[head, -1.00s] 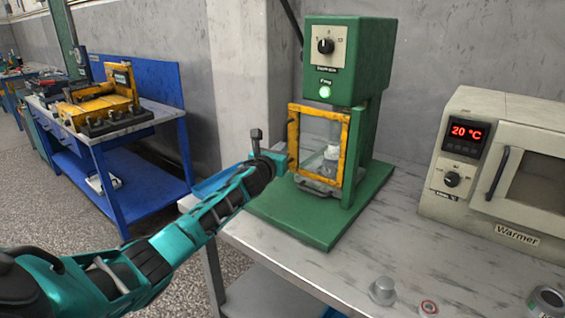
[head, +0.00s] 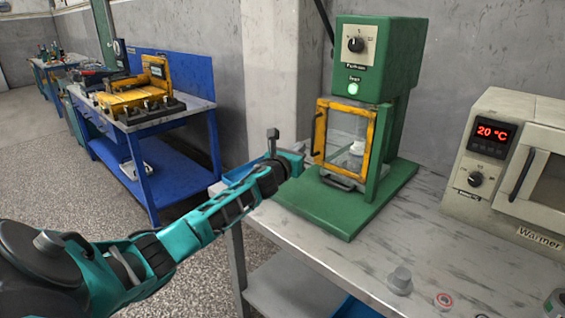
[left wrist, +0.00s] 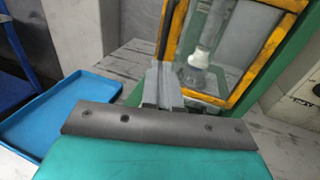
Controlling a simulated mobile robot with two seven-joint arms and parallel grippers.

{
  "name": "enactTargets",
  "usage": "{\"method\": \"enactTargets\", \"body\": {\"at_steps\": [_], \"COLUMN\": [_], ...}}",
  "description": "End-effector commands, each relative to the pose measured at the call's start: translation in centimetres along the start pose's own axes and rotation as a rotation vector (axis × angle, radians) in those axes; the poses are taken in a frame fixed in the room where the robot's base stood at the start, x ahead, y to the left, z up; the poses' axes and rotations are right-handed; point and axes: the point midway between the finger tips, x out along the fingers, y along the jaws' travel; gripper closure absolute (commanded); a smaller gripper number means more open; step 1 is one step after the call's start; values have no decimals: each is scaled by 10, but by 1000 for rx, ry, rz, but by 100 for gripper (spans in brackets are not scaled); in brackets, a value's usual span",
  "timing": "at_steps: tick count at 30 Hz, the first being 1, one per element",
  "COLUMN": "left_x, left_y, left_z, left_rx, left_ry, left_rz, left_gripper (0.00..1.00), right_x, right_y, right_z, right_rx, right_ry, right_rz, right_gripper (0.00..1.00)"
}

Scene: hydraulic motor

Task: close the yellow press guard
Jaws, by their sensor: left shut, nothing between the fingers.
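The yellow press guard (head: 371,145) is a yellow frame around a clear pane, upright across the front of the green press (head: 378,60). I cannot tell whether it sits fully flush. It fills the upper right of the left wrist view (left wrist: 262,65), with a dark upright handle (left wrist: 166,28) on its left edge. My left gripper (head: 302,163) is shut and empty, just left of the guard's handle edge. Its closed fingers (left wrist: 162,82) appear near the handle's lower end; contact is unclear. A white part (head: 357,149) shows behind the pane. My right gripper is not in view.
A blue tray (left wrist: 65,112) lies left of the press. The warmer (head: 485,150) stands at the right of the table. Small grey and red parts (head: 443,300) lie near the front edge. A blue bench (head: 150,195) stands apart at the left.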

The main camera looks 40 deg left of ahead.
Motion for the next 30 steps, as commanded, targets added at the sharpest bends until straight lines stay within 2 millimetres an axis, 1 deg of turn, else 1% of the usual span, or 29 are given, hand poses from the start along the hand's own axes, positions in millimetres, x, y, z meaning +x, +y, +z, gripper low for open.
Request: {"method": "enactTargets", "body": {"at_steps": [1,3,9,15,21,27,29,30], "left_x": [-9,-20,-51,-72,-80,-81,-82,-84], "left_y": [0,2,3,5,6,6,4,0], "left_z": [1,-1,-1,-1,0,0,-4,-10], "left_rx": [3,4,3,1,-1,-1,-16,-45], "left_ry": [2,3,3,2,1,1,7,17], "left_rz": [-3,-2,-2,-1,0,-1,-3,-8], "left_gripper": [100,100,100,100,100,100,100,100], "right_x": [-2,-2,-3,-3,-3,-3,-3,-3], "right_y": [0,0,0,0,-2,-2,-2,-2], "right_z": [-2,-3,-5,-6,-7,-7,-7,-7], "right_rx": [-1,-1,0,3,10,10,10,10], "right_ry": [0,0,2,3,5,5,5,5], "right_rz": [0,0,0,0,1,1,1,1], "right_gripper": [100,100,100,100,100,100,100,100]}}
